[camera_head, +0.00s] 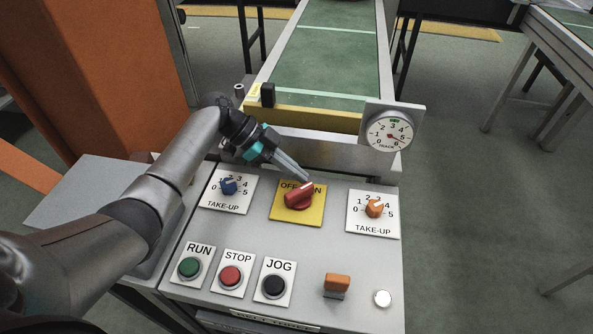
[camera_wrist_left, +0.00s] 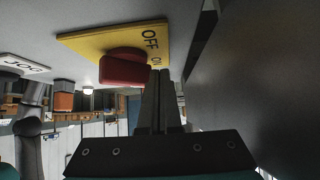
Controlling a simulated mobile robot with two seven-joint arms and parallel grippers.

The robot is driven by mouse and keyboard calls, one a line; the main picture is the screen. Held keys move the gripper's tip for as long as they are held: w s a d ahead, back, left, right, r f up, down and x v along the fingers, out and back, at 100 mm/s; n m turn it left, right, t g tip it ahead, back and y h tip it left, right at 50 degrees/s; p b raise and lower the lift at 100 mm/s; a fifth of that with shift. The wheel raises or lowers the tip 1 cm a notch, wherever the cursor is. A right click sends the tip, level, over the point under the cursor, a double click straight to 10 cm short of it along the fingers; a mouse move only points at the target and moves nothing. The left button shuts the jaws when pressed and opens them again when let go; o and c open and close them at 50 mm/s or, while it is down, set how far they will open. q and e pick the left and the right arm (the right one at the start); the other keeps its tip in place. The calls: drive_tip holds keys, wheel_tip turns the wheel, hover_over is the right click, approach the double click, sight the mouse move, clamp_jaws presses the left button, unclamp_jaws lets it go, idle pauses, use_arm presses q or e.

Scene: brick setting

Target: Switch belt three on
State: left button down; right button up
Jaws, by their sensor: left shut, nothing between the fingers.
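The control panel (camera_head: 250,228) carries a red rotary switch (camera_head: 298,196) on a yellow plate (camera_head: 283,217) marked OFF and ON. The switch's grip slants up to the right, its upper end toward the ON word. My left gripper (camera_head: 306,178) is shut and empty, its fingertips just above the switch at the plate's upper edge, partly covering the lettering. In the left wrist view the fingers (camera_wrist_left: 160,100) lie beside the red switch (camera_wrist_left: 124,69), near the ON word; whether they touch it is unclear. The nameplate (camera_head: 275,322) at the panel's front edge is cut off and hard to read.
A blue take-up knob (camera_head: 229,187) is left of the switch, an orange take-up knob (camera_head: 374,208) right. RUN (camera_head: 190,267), STOP (camera_head: 231,276) and JOG (camera_head: 274,286) buttons sit in front, with an orange lever (camera_head: 337,283). A track gauge (camera_head: 390,133) and green belt (camera_head: 325,60) stand behind.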

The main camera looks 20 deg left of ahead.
use_arm(q)
drive_tip(key=p+v, duration=0.1)
drive_tip(key=v, duration=1.4)
drive_tip(key=shift+p, duration=0.3)
use_arm(e)
drive_tip(key=shift+s+a+r, duration=0.75)
drive_tip(key=shift+s+a, duration=0.15)
drive_tip(key=shift+s, duration=0.05)
use_arm(q)
drive_tip(key=shift+a+r, duration=0.1)
use_arm(e)
drive_tip(key=shift+w+d, duration=0.15)
drive_tip(key=shift+d, duration=0.05)
